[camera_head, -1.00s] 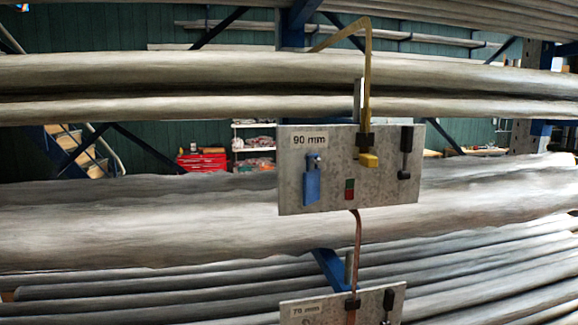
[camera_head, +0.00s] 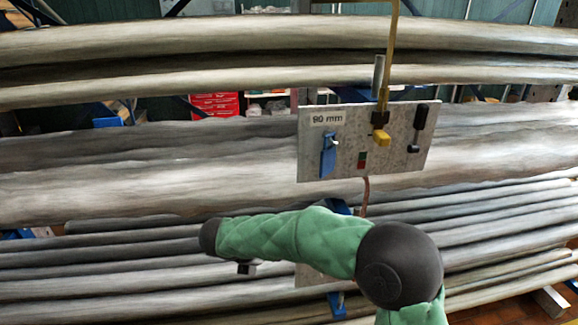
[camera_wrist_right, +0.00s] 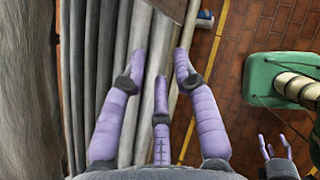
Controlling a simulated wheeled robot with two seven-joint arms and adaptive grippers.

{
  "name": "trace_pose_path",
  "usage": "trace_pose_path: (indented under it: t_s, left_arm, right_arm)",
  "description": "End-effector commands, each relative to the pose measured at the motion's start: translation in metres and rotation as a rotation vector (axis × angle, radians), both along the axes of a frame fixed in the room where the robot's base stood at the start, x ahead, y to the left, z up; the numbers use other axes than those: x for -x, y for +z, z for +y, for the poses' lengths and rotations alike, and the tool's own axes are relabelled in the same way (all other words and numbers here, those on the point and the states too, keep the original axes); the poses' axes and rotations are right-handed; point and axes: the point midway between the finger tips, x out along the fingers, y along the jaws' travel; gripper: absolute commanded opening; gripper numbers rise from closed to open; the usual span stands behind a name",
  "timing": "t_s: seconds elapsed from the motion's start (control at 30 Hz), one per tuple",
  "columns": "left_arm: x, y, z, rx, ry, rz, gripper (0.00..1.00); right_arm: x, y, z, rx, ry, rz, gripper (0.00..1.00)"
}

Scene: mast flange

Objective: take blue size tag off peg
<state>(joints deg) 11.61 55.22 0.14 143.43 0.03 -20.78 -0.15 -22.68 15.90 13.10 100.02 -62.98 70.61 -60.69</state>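A smaller set of purple fingers, apparently my left gripper (camera_wrist_right: 277,146), shows spread and empty at the lower right. The tag does not show in the wrist view.
A yellow hook and block (camera_head: 381,137) are at the board's middle, and a black lever (camera_head: 419,122) is at its right. Long pipes (camera_head: 130,160) run behind. A lower board is mostly hidden by my arm.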

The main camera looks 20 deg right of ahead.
Motion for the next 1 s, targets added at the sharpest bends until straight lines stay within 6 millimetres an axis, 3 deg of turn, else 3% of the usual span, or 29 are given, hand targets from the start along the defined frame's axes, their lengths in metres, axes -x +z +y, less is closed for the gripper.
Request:
trace_pose_path:
  t_s: [0.03,0.3,0.4,0.5,0.6,0.7,1.0]
  left_arm:
    - [0.000,0.012,0.000,0.000,0.000,0.000,0.59]
    - [0.000,0.044,0.000,0.000,0.000,0.000,0.59]
    - [0.000,0.053,0.000,0.000,0.000,0.000,0.59]
    - [0.000,0.058,0.000,0.000,0.000,0.000,0.59]
    - [0.000,0.061,0.000,0.000,0.000,0.000,0.59]
    - [0.000,0.061,0.000,0.000,0.000,0.000,0.59]
    - [0.000,0.064,0.000,0.000,0.000,0.000,0.59]
  right_arm:
    - [-0.003,0.040,-0.004,0.051,0.017,-0.025,0.29]
    - [0.007,0.209,-0.032,0.328,0.030,-0.111,0.29]
    - [0.018,0.257,-0.040,0.399,0.009,-0.129,0.29]
    - [0.028,0.289,-0.047,0.448,-0.012,-0.140,0.29]
    - [0.035,0.307,-0.050,0.473,-0.026,-0.146,0.29]
    - [0.037,0.312,-0.054,0.485,-0.032,-0.146,0.29]
    - [0.024,0.297,-0.085,0.483,-0.035,-0.144,0.29]
